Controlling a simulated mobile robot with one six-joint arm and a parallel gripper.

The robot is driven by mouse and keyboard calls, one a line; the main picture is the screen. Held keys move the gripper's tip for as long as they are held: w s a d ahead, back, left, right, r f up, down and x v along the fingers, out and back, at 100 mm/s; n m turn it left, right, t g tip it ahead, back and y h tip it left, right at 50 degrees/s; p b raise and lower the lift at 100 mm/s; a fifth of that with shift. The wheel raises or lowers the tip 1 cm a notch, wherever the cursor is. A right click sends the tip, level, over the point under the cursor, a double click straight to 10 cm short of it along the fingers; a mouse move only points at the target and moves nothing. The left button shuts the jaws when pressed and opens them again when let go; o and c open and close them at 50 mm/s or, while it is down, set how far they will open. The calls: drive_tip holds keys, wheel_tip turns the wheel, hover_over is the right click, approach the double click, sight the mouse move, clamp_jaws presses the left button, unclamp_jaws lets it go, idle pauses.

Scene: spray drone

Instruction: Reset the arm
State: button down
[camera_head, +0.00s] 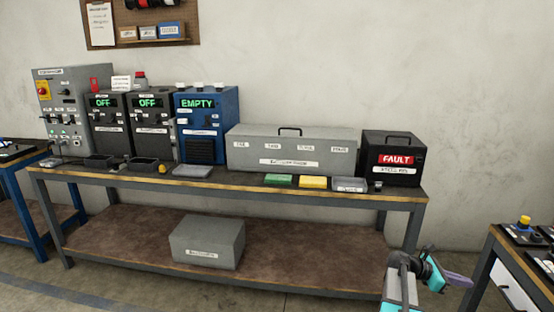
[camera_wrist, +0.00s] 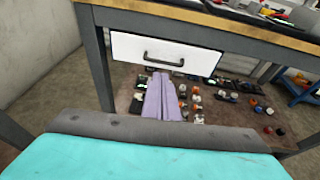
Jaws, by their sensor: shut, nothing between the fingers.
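My arm shows at the lower right of the head view, in front of the right end of the long workbench (camera_head: 300,285). My gripper (camera_head: 459,280) has purple fingers that point to the right, low beside the bench. In the wrist view my gripper (camera_wrist: 161,75) is shut, its two fingers side by side with nothing between them. The fingers appear in front of the white drawer (camera_wrist: 165,52) of another table and the lower shelf under it. I cannot tell how far away these are.
The bench holds a grey control cabinet (camera_head: 62,105), two boxes reading OFF, a blue box (camera_head: 207,120) reading EMPTY, a long grey case (camera_head: 290,150) and a black box (camera_head: 392,158) reading FAULT. A table (camera_head: 490,262) stands close at right. Floor is open between them.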

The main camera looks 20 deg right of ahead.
drive_tip(key=w+a+f+n+t+p, duration=0.1)
drive_tip(key=w+a+f+n+t, duration=0.1)
drive_tip(key=w+a+f, duration=0.45)
drive_tip(key=w+a+f+n+t+p, duration=0.15)
drive_tip(key=w+a+f, duration=0.25)
drive_tip(key=a, duration=0.6)
drive_tip(key=s+a+f+y+p, duration=0.1)
drive_tip(key=a+f+y, duration=0.1)
drive_tip(key=a+f, duration=0.5)
drive_tip(key=s+a+f+y+p, duration=0.1)
drive_tip(key=a+f, duration=0.3)
drive_tip(key=a, duration=0.5)
drive_tip(key=s+a+f+m+y, duration=0.3)
drive_tip(key=s+a+m, duration=0.2)
drive_tip(key=a, duration=0.6)
drive_tip(key=s+a+f+m+g+y+p, duration=0.1)
drive_tip(key=s+a+f+m+y, duration=0.2)
drive_tip(key=s+a+m, duration=0.3)
drive_tip(key=s+a+f+m+g+y+p, duration=0.1)
drive_tip(key=s+a+f+m+y, duration=0.3)
drive_tip(key=s+a, duration=0.5)
drive_tip(key=a+f+m, duration=0.1)
drive_tip(key=a, duration=0.5)
drive_tip(key=shift+a+f, duration=0.25)
drive_tip(key=shift+a, duration=0.15)
drive_tip(key=shift+m+g, duration=0.25)
